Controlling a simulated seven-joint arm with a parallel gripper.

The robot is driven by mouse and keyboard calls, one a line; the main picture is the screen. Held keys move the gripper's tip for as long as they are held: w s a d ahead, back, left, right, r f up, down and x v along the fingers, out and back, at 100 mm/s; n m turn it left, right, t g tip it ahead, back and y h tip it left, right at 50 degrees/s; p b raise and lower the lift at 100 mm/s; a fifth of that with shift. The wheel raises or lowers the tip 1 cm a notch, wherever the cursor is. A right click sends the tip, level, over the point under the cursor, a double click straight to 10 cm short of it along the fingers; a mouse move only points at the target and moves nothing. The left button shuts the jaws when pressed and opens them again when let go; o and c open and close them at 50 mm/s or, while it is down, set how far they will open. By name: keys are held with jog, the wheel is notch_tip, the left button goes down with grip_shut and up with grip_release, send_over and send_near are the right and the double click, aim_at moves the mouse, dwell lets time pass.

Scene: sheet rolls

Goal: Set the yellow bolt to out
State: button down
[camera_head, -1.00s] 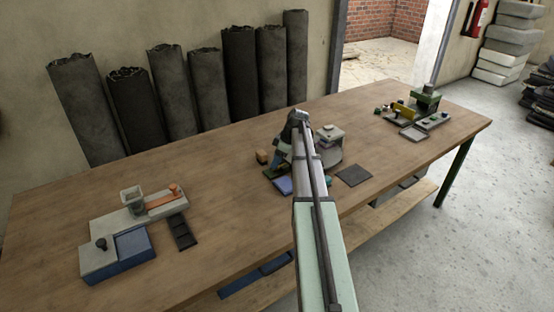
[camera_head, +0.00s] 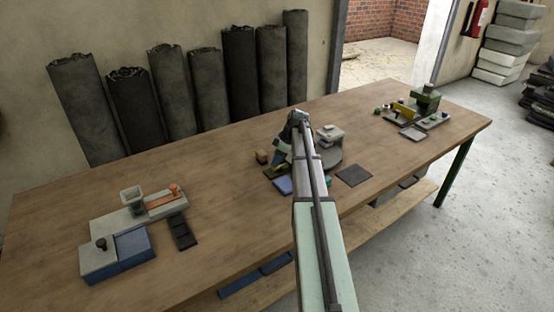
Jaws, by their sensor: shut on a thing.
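A yellow part (camera_head: 403,110), which looks like the yellow bolt, lies on the grey-and-green fixture (camera_head: 433,121) at the far right of the table. Its exact setting is too small to tell. My gripper (camera_head: 281,160) is at the middle fixture, well to the left of that yellow part, and mostly hidden behind my own arm. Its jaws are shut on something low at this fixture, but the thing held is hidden. A blue block (camera_head: 284,186) and a grey block on a round base (camera_head: 330,133) show around my arm.
A grey-and-blue fixture (camera_head: 99,262) with an orange slide (camera_head: 163,199) stands at the left. A dark flat pad (camera_head: 353,175) lies right of my arm. Dark rolls (camera_head: 177,92) lean on the wall behind. The table (camera_head: 225,215) between fixtures is mostly clear.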

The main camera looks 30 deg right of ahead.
jog(key=shift+a, duration=1.65)
jog(key=c, duration=0.8)
grip_release()
jog(key=v, duration=1.3)
jog(key=shift+r, duration=0.35)
jog(key=shift+s+d, duration=0.15)
